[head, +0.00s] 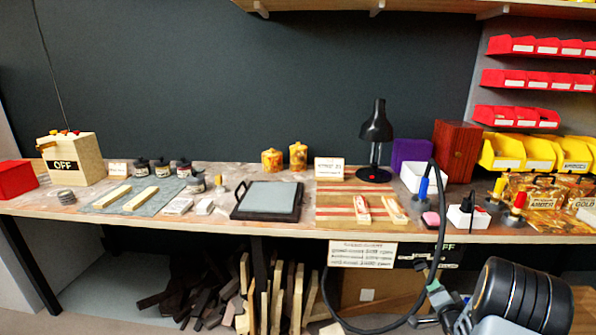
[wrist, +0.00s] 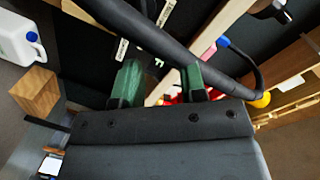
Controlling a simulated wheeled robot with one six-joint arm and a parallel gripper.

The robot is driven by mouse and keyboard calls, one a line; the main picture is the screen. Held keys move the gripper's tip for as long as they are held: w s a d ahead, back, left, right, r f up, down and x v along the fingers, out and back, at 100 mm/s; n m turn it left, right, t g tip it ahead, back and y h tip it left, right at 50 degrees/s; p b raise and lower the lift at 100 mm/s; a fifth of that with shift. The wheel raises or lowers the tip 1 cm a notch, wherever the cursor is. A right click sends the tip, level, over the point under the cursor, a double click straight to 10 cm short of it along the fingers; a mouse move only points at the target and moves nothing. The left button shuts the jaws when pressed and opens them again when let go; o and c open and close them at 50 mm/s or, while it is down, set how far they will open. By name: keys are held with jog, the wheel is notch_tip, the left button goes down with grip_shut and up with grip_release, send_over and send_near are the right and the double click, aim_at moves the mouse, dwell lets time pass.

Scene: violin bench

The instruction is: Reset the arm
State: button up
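My gripper (head: 428,301) is low at the right in the head view, in front of the bench and below the level of its top. In the wrist view its two green fingers (wrist: 158,85) stand apart with nothing seen held between them. My dark arm links fill the lower right of the head view. The workbench (head: 130,212) runs across the head view, and my gripper appears clear of its top.
A black hose (head: 437,200) loops down from above the bench near my gripper and crosses the wrist view (wrist: 150,35). Wood offcuts (head: 285,295) stand under the bench. A black lamp (head: 377,130) and a framed grey plate (head: 268,197) are on top.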

jog(key=s+a+r+n+g+p, duration=0.1)
jog(key=a+r+n+g+p, duration=0.2)
jog(key=r, duration=0.4)
jog(key=a+r+g+p, duration=0.1)
jog(key=a+r+p, duration=0.35)
jog(key=r, duration=0.25)
jog(key=s+a+r+n+g+p, duration=0.1)
jog(key=a+r+n+g+p, duration=0.2)
jog(key=r, duration=0.4)
jog(key=s+a+r+n+g+y+p, duration=0.2)
jog(key=s+a+r+n+g+p, duration=0.3)
jog(key=s+a+r+p, duration=0.5)
jog(key=s+a+r, duration=0.2)
jog(key=s+a, duration=0.2)
jog(key=s, duration=0.1)
jog(key=s+a+r+n, duration=0.1)
jog(key=s+a+r, duration=0.2)
jog(key=s+a, duration=0.1)
jog(key=shift+s+n+g+y+p, duration=0.3)
jog(key=shift+s+g+y, duration=0.1)
jog(key=shift+s, duration=0.15)
